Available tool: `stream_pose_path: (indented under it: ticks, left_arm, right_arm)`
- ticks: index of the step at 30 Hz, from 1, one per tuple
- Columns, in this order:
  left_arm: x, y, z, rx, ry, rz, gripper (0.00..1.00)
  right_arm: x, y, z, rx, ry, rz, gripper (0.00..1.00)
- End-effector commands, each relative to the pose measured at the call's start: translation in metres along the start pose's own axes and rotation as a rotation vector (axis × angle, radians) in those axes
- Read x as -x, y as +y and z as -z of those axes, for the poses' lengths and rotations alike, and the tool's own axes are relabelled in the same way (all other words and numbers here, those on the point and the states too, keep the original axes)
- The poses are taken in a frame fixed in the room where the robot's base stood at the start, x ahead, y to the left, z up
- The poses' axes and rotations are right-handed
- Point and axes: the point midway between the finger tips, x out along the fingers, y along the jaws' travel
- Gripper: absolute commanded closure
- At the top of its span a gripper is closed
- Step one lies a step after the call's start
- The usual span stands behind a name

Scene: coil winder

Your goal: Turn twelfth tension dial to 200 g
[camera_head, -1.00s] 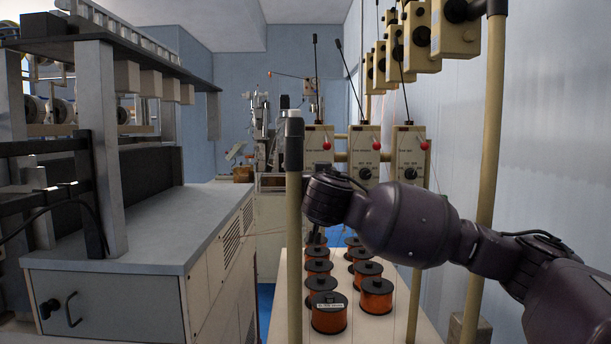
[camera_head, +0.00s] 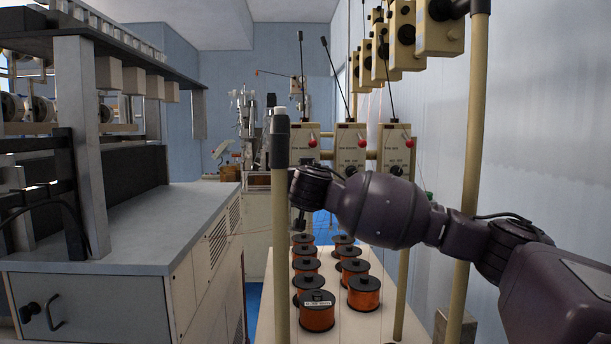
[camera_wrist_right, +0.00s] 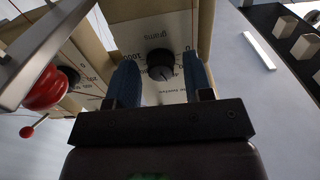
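In the right wrist view, a black round dial (camera_wrist_right: 160,64) sits on a cream tension box (camera_wrist_right: 165,25) printed "grams" with a number scale. Its setting is too unclear to read. My right gripper (camera_wrist_right: 161,68) is open, its two blue fingers either side of the dial in the picture; I cannot tell whether they touch it. In the head view several tension boxes (camera_head: 350,143) with black dials (camera_head: 396,170) stand in a row; I cannot tell which is the twelfth. My right wrist crosses in front of them, and the fingers are not clear there. My left gripper is not in view.
A tan post (camera_head: 279,240) stands close in front. Copper wire spools (camera_head: 317,316) fill a white shelf (camera_head: 375,328) below. A red ball knob (camera_wrist_right: 45,90) and metal bar (camera_wrist_right: 45,50) lie left of the right gripper. A grey cabinet (camera_head: 90,300) is on the left.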

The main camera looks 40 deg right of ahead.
Motion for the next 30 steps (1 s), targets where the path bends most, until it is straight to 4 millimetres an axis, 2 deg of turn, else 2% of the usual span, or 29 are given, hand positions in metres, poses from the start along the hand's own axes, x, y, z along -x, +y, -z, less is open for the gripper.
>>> stream_pose_path:
  ticks: [1, 6, 8, 20, 30]
  left_arm:
    - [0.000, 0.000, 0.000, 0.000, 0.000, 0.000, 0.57]
    - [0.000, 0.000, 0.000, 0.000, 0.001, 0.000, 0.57]
    - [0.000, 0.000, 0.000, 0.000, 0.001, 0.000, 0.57]
    - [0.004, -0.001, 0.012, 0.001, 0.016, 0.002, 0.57]
    - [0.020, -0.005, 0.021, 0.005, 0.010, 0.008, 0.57]
  right_arm:
    - [0.000, 0.000, 0.000, 0.000, 0.000, 0.000, 0.61]
    - [0.000, 0.000, 0.000, 0.000, 0.000, 0.000, 0.87]
    - [0.000, 0.000, 0.000, 0.000, 0.000, 0.000, 0.94]
    - [0.001, 0.000, 0.001, 0.036, -0.002, 0.001, 0.94]
    - [0.001, 0.000, 0.003, 0.157, -0.003, 0.001, 0.94]
